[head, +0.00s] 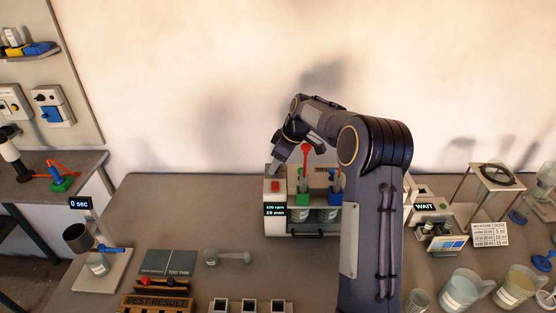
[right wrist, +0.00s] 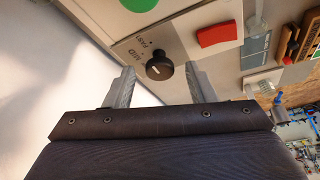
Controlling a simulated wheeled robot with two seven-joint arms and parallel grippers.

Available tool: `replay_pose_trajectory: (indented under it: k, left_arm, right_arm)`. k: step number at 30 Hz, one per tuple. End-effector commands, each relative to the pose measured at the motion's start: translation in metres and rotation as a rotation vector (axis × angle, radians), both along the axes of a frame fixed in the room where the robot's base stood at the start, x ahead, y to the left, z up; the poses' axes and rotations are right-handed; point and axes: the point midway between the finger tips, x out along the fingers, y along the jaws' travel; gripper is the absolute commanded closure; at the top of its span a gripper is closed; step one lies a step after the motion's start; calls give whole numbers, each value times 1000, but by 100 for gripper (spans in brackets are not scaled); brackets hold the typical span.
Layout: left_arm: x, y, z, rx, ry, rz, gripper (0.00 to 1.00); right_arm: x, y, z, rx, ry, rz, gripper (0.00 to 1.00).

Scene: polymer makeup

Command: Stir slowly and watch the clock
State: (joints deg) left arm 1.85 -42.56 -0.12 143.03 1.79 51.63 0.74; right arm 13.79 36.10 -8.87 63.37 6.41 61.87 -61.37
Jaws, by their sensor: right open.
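The stirring machine (head: 276,223) stands at the back middle of the table, with a red button (head: 275,186) and a small display reading about 100 rpm. Two vessels (head: 300,214) stand in it; a green and a blue part show above them. My right gripper (head: 284,154) is over its top left. In the right wrist view, the open fingers (right wrist: 160,72) are on either side of a black knob (right wrist: 159,67) with a white mark, near MID and FAST labels. Contact cannot be told. The red button (right wrist: 220,34) is beside it. A display reading 0 sec (head: 80,203) stands at left.
A cup on a stand (head: 77,238) is at the left. A WAIT display (head: 424,207) and large beakers (head: 467,288) are at the right. A BEST RESULT rack (head: 157,303) is at the front. My right arm hides the table's middle right.

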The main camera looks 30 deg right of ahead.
Motion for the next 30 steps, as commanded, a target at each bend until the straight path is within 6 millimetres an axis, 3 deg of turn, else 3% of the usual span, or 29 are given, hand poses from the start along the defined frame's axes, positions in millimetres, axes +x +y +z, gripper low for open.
replay_pose_trajectory:
  k: [8,18,30]
  left_arm:
    - [0,0,0,0,0,0,64]
    - [0,0,0,0,0,0,64]
    - [0,0,4,0,0,0,64]
  right_arm:
    - [1,0,-2,-1,-1,0,50]
    - [0,0,-2,-1,-1,0,94]
    - [1,-1,-1,0,0,82,94]
